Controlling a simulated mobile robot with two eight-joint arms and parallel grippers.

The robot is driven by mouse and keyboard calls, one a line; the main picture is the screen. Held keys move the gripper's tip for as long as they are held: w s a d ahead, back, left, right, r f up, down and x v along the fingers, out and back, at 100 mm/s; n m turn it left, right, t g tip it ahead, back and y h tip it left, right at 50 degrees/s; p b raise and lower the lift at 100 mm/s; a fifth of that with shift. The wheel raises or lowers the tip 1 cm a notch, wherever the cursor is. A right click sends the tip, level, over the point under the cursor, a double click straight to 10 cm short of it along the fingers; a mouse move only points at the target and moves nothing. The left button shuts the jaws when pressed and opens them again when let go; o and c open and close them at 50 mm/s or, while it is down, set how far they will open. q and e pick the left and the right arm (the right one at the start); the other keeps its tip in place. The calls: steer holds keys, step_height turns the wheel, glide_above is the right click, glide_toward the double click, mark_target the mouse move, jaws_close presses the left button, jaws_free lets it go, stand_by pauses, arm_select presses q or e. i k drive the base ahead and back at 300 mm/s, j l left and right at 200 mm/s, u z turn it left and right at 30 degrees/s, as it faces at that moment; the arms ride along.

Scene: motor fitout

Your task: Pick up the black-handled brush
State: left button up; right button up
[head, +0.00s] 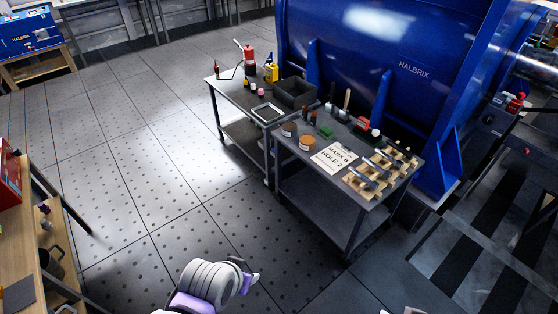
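Several upright tools stand at the back of the near workbench. One has a dark handle (331,95) and another a pale handle (347,99). They are too small for me to tell which, if any, is the black-handled brush. My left arm, with grey rings and purple parts, comes in at the bottom centre.
The near workbench (317,197) holds tins, a paper sign (334,157) and a wooden rack (362,185) of metal parts. A second bench (234,95) adjoins it, with a black bin (295,93). A large blue motor (370,45) stands behind. The tiled floor (150,180) at left is clear.

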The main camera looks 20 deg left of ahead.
mark_target(333, 85)
steer(key=u, duration=0.15)
steer(key=z, duration=0.35)
steer(key=i+j+z, duration=0.1)
steer(key=j+z, duration=0.25)
steer(key=j, duration=0.15)
steer(key=j+z, duration=0.3)
steer(key=j, duration=0.2)
steer(key=j+z, duration=0.25)
steer(key=j, duration=1.7)
steer(key=k+j, duration=0.1)
steer(key=j, duration=0.7)
